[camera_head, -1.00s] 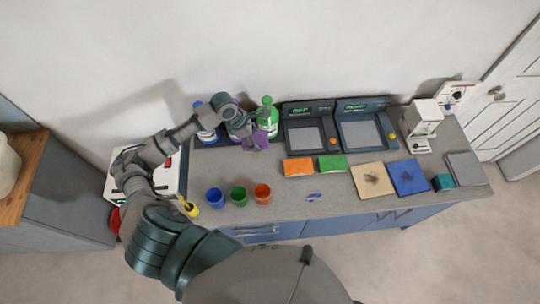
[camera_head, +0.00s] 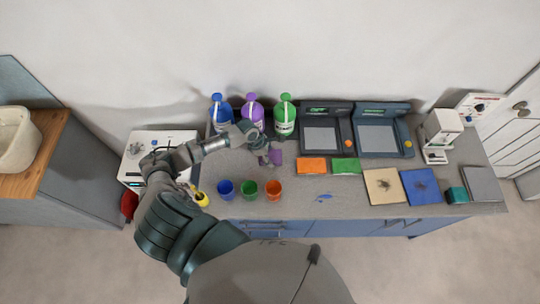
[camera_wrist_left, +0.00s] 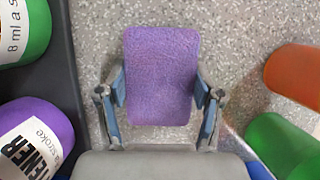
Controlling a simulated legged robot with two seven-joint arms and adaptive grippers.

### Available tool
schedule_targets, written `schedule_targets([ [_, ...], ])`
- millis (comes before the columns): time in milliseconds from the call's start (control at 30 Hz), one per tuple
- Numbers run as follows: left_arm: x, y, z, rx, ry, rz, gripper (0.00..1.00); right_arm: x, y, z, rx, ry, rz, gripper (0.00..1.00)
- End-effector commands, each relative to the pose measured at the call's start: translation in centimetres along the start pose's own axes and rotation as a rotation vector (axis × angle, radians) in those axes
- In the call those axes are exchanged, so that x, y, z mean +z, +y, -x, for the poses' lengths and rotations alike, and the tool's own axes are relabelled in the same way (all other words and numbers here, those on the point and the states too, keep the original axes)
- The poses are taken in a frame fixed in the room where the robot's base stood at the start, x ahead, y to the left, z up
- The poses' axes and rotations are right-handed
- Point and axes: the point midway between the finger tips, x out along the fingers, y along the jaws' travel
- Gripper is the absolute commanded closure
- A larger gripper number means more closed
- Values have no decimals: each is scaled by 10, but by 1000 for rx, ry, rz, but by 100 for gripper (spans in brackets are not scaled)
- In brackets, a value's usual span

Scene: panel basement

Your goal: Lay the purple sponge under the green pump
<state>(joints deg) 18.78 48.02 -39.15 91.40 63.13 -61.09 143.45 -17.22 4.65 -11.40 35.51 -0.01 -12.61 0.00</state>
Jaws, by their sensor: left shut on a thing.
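My left gripper (camera_head: 266,156) is shut on the purple sponge (camera_head: 277,157) and holds it over the grey counter, in front of the bottles. In the left wrist view the sponge (camera_wrist_left: 160,70) sits between the two fingers of my gripper (camera_wrist_left: 160,98), its broad face towards the camera. The green pump (camera_head: 285,117) stands upright at the back, behind the sponge, right of a purple pump (camera_head: 252,112). In the left wrist view part of the green pump (camera_wrist_left: 22,32) shows at upper left, apart from the sponge. My right gripper is out of view.
A blue pump (camera_head: 219,108) stands at the left of the row. Blue, green and orange cups (camera_head: 273,190) stand near the front edge. An orange sponge (camera_head: 311,166) and a green one (camera_head: 345,166) lie to the right.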

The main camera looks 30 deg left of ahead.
Motion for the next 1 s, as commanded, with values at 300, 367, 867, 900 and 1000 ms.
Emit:
schedule_targets([
  [300, 0, 0, 0, 1, 0, 1, 9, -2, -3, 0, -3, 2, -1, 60],
  [367, 0, 0, 0, 1, 0, 1, 9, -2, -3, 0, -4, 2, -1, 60],
  [867, -1, 1, 34, 3, 1, 1, 9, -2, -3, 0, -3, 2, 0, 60],
  [900, 0, 1, 41, 3, 1, 0, 9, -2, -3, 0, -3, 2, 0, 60],
  [1000, 0, 1, 58, 3, 0, 1, 9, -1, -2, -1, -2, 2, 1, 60],
])
